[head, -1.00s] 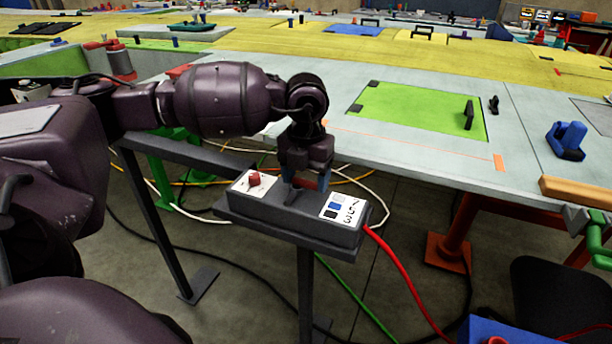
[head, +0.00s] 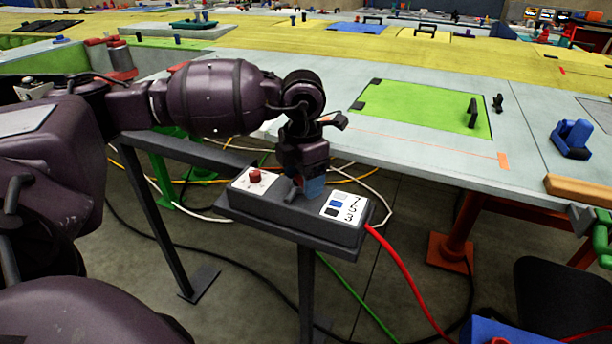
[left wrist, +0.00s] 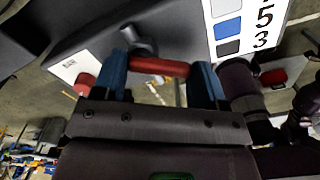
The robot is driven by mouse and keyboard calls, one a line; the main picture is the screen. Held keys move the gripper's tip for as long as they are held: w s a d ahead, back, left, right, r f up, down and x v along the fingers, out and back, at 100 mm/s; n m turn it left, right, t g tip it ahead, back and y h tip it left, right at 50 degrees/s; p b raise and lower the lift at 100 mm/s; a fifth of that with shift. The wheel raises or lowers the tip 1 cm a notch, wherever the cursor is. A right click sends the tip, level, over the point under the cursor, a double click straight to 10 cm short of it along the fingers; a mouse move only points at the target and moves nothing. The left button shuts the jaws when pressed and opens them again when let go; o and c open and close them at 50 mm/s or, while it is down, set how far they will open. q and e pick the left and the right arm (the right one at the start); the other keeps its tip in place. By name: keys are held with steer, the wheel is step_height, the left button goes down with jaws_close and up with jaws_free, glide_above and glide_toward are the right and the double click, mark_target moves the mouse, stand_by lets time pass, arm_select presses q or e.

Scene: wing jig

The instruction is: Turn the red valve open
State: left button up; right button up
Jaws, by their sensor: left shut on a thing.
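The red valve is a red bar handle (left wrist: 158,66) on a dark grey control box (head: 290,212). In the left wrist view it lies crosswise between the two blue fingers of my left gripper (left wrist: 160,78), which is shut on it. In the head view my left gripper (head: 307,184) points down over the middle of the box, and its fingers hide the red bar. A grey peg (left wrist: 139,42) stands beside the bar in the left wrist view. My right gripper is not in view.
A red knob (head: 255,176) sits on a white plate at the box's left end. A white label with 7, 5, 3 (head: 343,206) is at its right end. A red cable (head: 400,268) leaves the right side. The large grey table (head: 420,155) stands behind.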

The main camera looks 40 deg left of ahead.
arm_select(q)
steer(key=m, duration=0.3)
steer(key=shift+s+a+m+b, duration=0.2)
steer(key=shift+s+m+b, duration=0.05)
steer(key=shift+m+b, duration=0.15)
steer(key=m, duration=0.3)
steer(key=m+b, duration=0.1)
steer(key=shift+s+a, duration=0.25)
steer(key=shift+a, duration=0.05)
steer(key=m, duration=0.2)
steer(key=shift+a+m+b, duration=0.15)
steer(key=shift+m+b, duration=0.25)
steer(key=shift+m, duration=0.3)
steer(key=shift+s+r, duration=0.1)
steer(key=o, duration=0.9)
steer(key=shift+o, duration=0.2)
